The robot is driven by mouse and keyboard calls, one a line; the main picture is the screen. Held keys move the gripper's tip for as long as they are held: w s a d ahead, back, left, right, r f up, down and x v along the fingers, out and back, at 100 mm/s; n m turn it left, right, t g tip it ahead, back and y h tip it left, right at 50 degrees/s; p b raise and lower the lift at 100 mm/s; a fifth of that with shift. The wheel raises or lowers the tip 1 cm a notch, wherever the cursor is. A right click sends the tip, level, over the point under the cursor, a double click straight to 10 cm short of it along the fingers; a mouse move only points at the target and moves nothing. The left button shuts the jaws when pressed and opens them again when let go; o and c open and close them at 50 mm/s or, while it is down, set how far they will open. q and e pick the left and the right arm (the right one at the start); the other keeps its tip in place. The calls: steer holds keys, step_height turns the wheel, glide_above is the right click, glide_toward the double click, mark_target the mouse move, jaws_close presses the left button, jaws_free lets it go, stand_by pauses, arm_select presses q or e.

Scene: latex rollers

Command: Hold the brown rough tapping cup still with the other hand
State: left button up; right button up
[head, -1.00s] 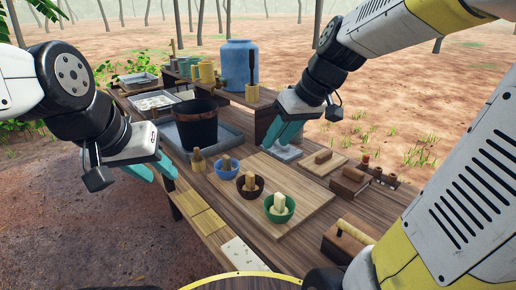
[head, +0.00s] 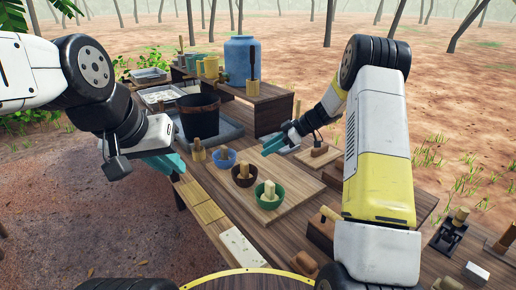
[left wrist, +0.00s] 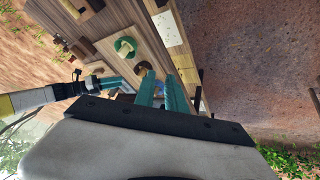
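In the left wrist view the brown cup (left wrist: 137,72) is partly hidden behind my finger. My left gripper (head: 178,164) is open and empty, left of the cups and beyond the table's left edge; its two teal fingers (left wrist: 162,88) stand apart. My right gripper (head: 274,146) is over the board, behind and right of the brown cup, apart from it. Its teal fingers look spread and empty.
A dark bucket (head: 199,116) stands in a grey tray behind the cups, near my left gripper. A blue barrel (head: 242,59) is on the raised shelf. The front of the board (head: 290,210) is clear.

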arm_select(q)
steer(key=w+d+n+g, duration=0.1)
steer(key=w+d+n, duration=0.2)
steer(key=w+n, duration=0.55)
steer(key=n+g+h, duration=0.2)
steer(key=n+g, duration=0.1)
steer(key=n, duration=0.9)
glide_above(248, 177)
steer(key=s+a, duration=0.3)
steer(key=s, duration=0.2)
step_height(248, 177, down, 21)
steer(key=shift+x, duration=3.95)
steer(key=shift+w, duration=0.1)
jaws_close()
steer(key=shift+o, duration=1.3)
jaws_free()
steer(key=shift+o, duration=0.2)
